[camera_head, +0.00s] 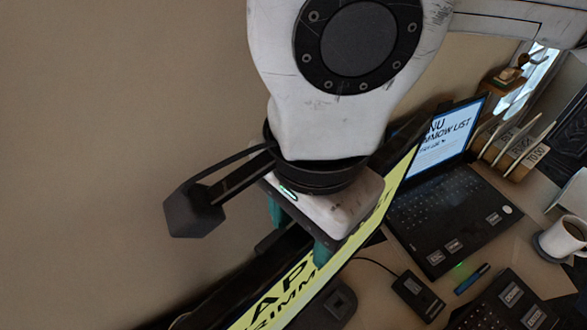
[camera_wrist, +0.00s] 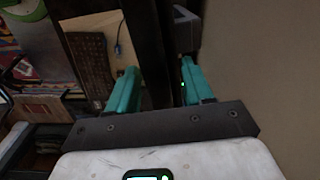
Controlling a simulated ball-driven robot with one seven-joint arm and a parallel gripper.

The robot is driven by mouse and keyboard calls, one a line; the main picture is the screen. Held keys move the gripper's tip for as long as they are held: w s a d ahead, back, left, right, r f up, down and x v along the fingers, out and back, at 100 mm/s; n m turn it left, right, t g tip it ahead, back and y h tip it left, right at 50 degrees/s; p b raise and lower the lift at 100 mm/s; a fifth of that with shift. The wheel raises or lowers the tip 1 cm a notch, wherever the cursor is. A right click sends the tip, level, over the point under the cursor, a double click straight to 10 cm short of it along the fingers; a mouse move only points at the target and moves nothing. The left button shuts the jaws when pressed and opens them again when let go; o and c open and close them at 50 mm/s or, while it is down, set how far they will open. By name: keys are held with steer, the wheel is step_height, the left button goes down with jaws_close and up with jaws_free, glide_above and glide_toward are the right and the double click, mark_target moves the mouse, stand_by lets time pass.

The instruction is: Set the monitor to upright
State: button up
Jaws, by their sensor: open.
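The monitor has a bright yellow-green screen (camera_head: 292,302) with large dark lettering, seen at a steep angle in the head view. It runs diagonally from the lower left to the laptop, and much of it is hidden by my arm and gripper. My gripper (camera_head: 298,232) is at its dark upper edge, with teal fingers apart. In the wrist view, a long dark bar (camera_wrist: 148,50), apparently the monitor's edge, passes between the open fingers (camera_wrist: 158,72). A gap shows beside the right finger; I cannot tell whether either finger touches.
A laptop (camera_head: 440,205) stands right of the monitor. A bare wall (camera_head: 110,120) is close on the left.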

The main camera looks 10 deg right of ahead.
step_height(320, 180, up, 11)
steer(key=b, duration=0.1)
steer(key=shift+s+d, duration=0.15)
steer(key=shift+s, duration=0.05)
steer(key=shift+f, duration=0.2)
stand_by(0.4)
